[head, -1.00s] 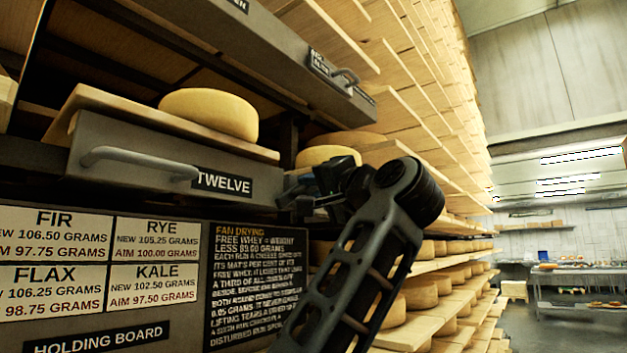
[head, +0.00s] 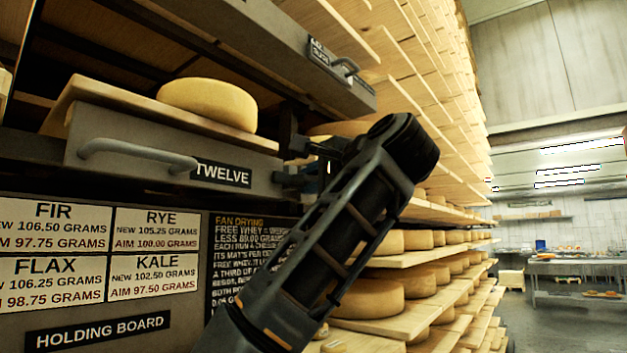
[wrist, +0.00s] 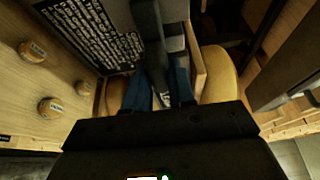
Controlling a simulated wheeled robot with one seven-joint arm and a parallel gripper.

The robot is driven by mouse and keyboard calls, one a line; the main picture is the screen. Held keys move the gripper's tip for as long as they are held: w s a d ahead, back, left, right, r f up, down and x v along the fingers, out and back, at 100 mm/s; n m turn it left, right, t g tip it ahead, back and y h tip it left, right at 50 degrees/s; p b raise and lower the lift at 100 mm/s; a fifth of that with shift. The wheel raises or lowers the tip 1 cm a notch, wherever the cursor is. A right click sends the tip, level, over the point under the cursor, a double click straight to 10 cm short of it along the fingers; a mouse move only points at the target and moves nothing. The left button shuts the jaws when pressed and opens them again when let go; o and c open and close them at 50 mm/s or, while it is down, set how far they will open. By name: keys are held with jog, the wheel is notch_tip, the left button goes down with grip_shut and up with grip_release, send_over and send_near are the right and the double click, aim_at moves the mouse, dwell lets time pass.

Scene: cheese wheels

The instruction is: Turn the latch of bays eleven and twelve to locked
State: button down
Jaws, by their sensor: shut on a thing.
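The grey front of bay twelve (head: 120,130) carries a bar handle and the label TWELVE. A pale cheese wheel (head: 208,103) lies on the board above it. My gripper (head: 322,165) is at the right end of this front, partly hidden by my arm. In the wrist view, its two blue fingers are shut on a dark bar, which looks like the latch lever (wrist: 149,40). Most of the latch is hidden in the head view, so I cannot tell its locked or unlocked position. No label for bay eleven is readable.
Another grey front (head: 230,40) with a handle juts out above. A weight board (head: 105,215) and a black fan-drying sign (head: 240,235) are below. Shelves of cheese wheels (head: 375,298) run away to the right. The aisle floor (head: 535,325) beyond is clear.

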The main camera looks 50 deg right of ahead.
dwell(0.3)
jog(key=c, duration=1)
grip_release()
jog(key=shift+c, duration=0.2)
jog(key=b+v, duration=0.2)
jog(key=v, duration=0.5)
jog(key=shift+s, duration=0.4)
jog(key=shift+a, duration=0.1)
